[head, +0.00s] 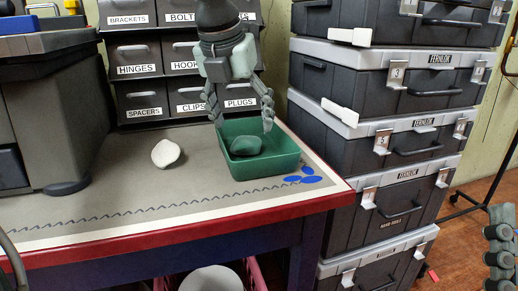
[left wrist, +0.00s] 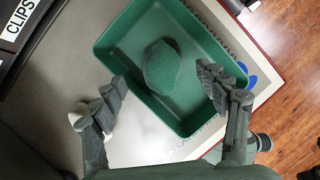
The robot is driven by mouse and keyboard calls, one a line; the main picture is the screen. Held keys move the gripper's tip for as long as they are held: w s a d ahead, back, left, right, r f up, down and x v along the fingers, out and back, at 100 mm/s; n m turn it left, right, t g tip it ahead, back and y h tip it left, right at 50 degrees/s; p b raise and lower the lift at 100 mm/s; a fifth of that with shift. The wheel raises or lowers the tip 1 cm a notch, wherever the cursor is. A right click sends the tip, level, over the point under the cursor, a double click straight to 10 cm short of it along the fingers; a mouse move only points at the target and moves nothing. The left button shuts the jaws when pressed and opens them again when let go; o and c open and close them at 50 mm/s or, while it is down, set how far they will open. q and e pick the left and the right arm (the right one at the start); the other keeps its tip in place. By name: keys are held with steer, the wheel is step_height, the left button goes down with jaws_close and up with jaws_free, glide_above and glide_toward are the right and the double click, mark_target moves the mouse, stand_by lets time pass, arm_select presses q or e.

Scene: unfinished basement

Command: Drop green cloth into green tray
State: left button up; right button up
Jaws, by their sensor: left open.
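The green tray (head: 268,164) stands at the right end of the workbench. The dark green cloth (head: 245,146) lies inside it as a rounded lump on the tray floor. In the left wrist view the cloth (left wrist: 161,67) rests inside the tray (left wrist: 188,126), clear of my fingers. My left gripper (head: 243,124) is above the tray with its fingers spread and nothing between them. Its two fingers also show in the left wrist view (left wrist: 165,88). My right gripper (head: 500,245) shows only in part at the right edge.
A white lump (head: 167,153) lies on the bench (head: 120,195) left of the tray. Labelled drawers (head: 140,70) stand behind. A tall stack of dark cases (head: 375,150) is close on the right. A dark machine (head: 55,110) stands at left. The bench front is clear.

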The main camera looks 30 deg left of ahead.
arm_select(q)
steer(key=v, duration=1)
steer(key=shift+r, duration=0.4)
steer(key=shift+s, duration=0.1)
